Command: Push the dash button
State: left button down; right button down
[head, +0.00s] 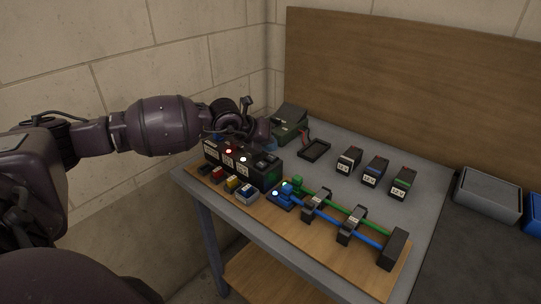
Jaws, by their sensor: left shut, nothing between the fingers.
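I cannot tell which part is the dash button. Red (218,174), yellow (232,183) and blue (247,193) button-like pieces sit in a row along the front of the box. My left gripper (266,131) is shut and empty, above and behind the box. My right gripper is out of view.
Blue (365,234) and green (345,215) tubes run through black clamps at the table's front. Three labelled blocks (376,171), a black tray (314,149) and a dark green case (290,124) stand behind. Grey tabletop (330,180) between is clear. Walls close off the left and back.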

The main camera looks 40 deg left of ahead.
aim_at(270, 156)
pick_arm(q)
jog(key=shift+r, duration=0.15)
jog(key=shift+r+p, duration=1.15)
jog(key=shift+r, duration=0.8)
jog(key=shift+r+p, duration=0.5)
jog(key=shift+r, duration=0.4)
jog(key=shift+r, duration=0.1)
